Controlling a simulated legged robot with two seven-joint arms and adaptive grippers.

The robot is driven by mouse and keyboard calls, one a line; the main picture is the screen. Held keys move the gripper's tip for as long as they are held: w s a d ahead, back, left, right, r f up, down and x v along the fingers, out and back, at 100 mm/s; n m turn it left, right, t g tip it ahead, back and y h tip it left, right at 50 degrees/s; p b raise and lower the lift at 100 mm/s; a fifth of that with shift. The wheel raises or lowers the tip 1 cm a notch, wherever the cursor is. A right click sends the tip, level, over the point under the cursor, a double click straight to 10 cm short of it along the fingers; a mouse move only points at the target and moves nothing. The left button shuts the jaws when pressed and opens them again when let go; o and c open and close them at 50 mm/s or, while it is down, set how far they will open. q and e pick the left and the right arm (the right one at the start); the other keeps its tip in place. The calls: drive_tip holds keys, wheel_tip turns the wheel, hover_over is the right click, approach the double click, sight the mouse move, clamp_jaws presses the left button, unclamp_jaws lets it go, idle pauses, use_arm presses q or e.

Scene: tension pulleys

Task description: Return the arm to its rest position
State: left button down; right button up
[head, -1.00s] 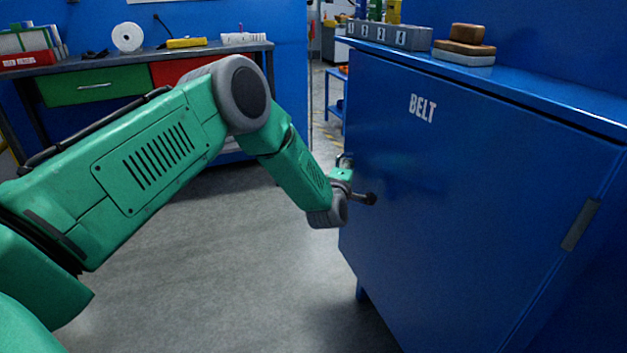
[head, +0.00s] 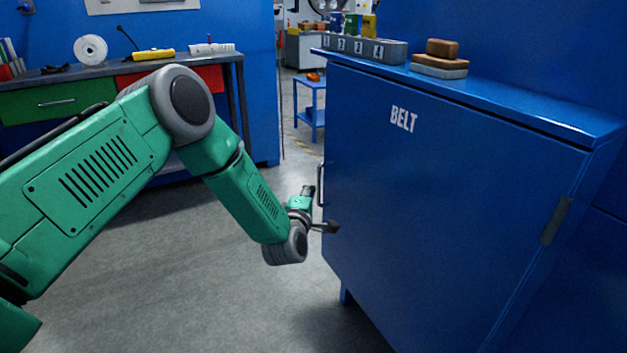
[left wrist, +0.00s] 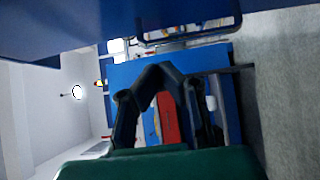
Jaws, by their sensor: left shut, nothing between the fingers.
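My left arm (head: 245,195) comes in from the left in the head view, bent at the elbow and reaching toward the blue cabinet. My left gripper (head: 309,191) is small and partly hidden by its own wrist, just left of the cabinet's door handle (head: 321,185). In the left wrist view the gripper's dark fingers (left wrist: 155,72) meet at their tips with nothing between them. The handle shows there as a dark loop (left wrist: 190,38), apart from the fingers. The blue cabinet (head: 450,190), marked BELT, has its door closed. My right gripper is in neither view.
A numbered grey block (head: 365,48) and brown blocks (head: 442,50) sit on the cabinet top. A workbench (head: 60,80) with green and red drawers stands at the back left. A small blue cart (head: 311,105) stands behind. Grey floor (head: 200,290) is open left of the cabinet.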

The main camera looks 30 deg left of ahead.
use_arm(q)
drive_tip(key=s+d+f+m+g+h+p, duration=0.2)
drive_tip(key=s+d+f+m+g, duration=0.15)
drive_tip(key=s, duration=0.45)
drive_tip(key=s+d+f+m+g+h+p, duration=0.1)
drive_tip(key=s+d+f+m+g+p, duration=0.15)
drive_tip(key=s+f+m, duration=0.4)
drive_tip(key=s+d+f+m+g+h+p, duration=0.1)
drive_tip(key=s+d+m+g+h+p, duration=0.2)
drive_tip(key=s, duration=0.6)
drive_tip(key=s+a+r+m+g+y+p, duration=0.1)
drive_tip(key=s+m+g, duration=0.3)
drive_tip(key=s, duration=0.8)
drive_tip(key=s+a+m+g+y+p, duration=0.1)
drive_tip(key=s+m+g, duration=0.3)
drive_tip(key=s, duration=0.8)
drive_tip(key=shift+s+a+r+p, duration=0.15)
drive_tip(key=shift+r+p, duration=0.15)
drive_tip(key=shift+r, duration=0.1)
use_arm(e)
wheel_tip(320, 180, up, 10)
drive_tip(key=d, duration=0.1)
use_arm(q)
drive_tip(key=shift+a+f, duration=0.1)
drive_tip(key=shift+a, duration=0.15)
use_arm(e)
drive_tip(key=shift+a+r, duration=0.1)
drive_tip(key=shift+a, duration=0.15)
use_arm(q)
drive_tip(key=shift+d, duration=0.1)
